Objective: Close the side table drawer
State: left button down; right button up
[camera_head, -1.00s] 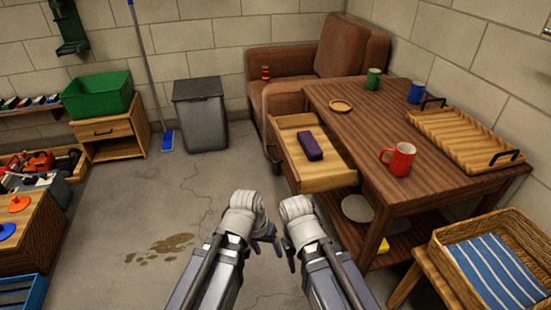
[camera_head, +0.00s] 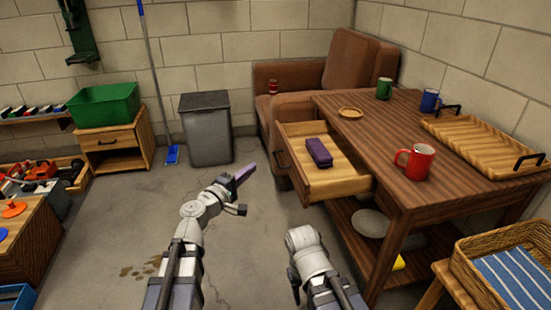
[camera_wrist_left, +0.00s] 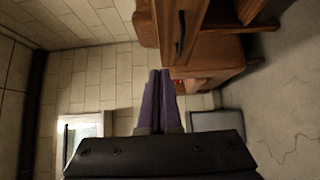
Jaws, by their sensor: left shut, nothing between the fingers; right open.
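The side table (camera_head: 385,125) is brown wood, and its drawer (camera_head: 345,181) is pulled out toward the left. A purple block (camera_head: 319,152) lies in the drawer. The drawer front has a dark handle (camera_head: 279,163), which also shows in the left wrist view (camera_wrist_left: 181,34). My left gripper (camera_head: 245,173) is shut and empty, in the air left of the drawer front and apart from it. Its purple fingers show together in the left wrist view (camera_wrist_left: 160,92). My right gripper (camera_head: 294,284) is open, low in front of the table; its fingers are mostly hidden.
A red mug (camera_head: 415,162), a coaster (camera_head: 350,113), a green mug (camera_head: 384,88), a blue mug (camera_head: 429,100) and a wooden tray (camera_head: 478,146) stand on the tabletop. A brown armchair (camera_head: 350,68) is behind. Floor left of the drawer is clear up to a grey bin (camera_head: 206,130).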

pick_arm(q)
send_near(287, 148)
jog(key=w, duration=0.5)
jog(key=shift+d+r, duration=0.1)
jog(key=shift+d, duration=1.35)
jog(key=shift+d, duration=0.1)
